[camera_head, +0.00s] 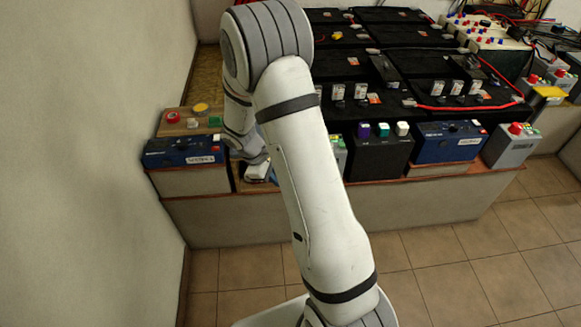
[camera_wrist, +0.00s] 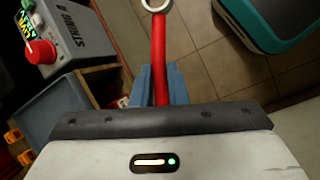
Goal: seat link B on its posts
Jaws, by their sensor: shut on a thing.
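In the wrist view, my gripper (camera_wrist: 158,80) has its blue fingers shut on a red link (camera_wrist: 158,45). The link has a metal ring at its far end, near the top edge of the picture. Its other end is hidden by the gripper body. No lettering shows on the link, so I cannot tell whether it is link B. The ring hangs clear over the floor, around no post. In the head view my arm hides most of the gripper, low at the bench's left part. I cannot pick out the link's posts in either view.
A grey box with a red knob (camera_wrist: 40,52) and a blue-grey tray (camera_wrist: 55,105) lie left in the wrist view. In the head view, blue units (camera_head: 185,151) and (camera_head: 450,141) and black batteries (camera_head: 440,68) crowd the bench. Tiled floor (camera_head: 450,240) is clear in front.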

